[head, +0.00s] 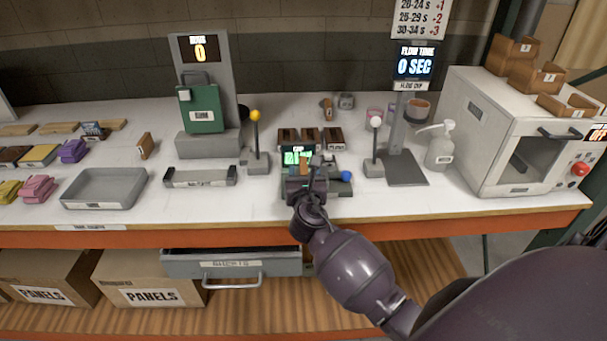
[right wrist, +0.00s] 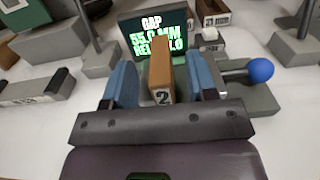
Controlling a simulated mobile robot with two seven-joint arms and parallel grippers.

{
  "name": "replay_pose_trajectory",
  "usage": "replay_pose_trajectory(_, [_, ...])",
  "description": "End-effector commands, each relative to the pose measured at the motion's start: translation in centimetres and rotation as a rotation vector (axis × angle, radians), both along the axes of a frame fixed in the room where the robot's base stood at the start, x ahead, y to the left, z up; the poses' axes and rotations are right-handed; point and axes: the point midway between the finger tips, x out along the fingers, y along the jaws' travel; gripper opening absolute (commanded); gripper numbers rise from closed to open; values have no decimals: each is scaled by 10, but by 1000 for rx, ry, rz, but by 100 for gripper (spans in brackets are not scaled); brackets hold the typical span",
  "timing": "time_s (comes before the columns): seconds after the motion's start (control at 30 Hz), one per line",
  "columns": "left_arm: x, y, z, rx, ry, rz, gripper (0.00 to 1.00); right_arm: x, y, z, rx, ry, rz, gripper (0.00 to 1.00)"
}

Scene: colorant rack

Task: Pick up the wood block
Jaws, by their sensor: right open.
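The wood block (right wrist: 161,66) is a narrow orange-brown piece with a white label reading "2". In the right wrist view it stands between the two blue fingers of my right gripper (right wrist: 161,85), which are open, with a visible space on each side. In the head view the block (head: 304,168) is a small orange patch at my right gripper (head: 306,180), over the gap gauge in the middle of the bench. The block's lower part and what it rests on are hidden. My left gripper is not in view.
The gauge's screen (right wrist: 155,38) reads "GAP 55.0 MM" and stands just behind the block. A blue ball lever (head: 346,176) is close on the right. Small labelled bins (head: 310,135) stand behind. A yellow-knobbed lever (head: 255,117) and a white-knobbed lever (head: 376,123) flank the gauge.

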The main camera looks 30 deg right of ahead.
Motion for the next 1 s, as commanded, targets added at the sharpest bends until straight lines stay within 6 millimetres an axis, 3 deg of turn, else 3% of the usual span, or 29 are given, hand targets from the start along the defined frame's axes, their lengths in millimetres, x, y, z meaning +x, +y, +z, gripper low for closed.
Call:
replay_pose_trajectory(0.2, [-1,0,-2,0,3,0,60,17,-11,0,0,0,1,52])
replay_pose_trajectory(0.47, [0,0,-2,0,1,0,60,18,-11,0,1,1,1,51])
replay_pose_trajectory(0.8, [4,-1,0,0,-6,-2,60,18,-11,0,1,1,1,0])
replay_pose_trajectory(1.0, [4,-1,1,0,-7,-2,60,18,-11,0,1,-1,1,0])
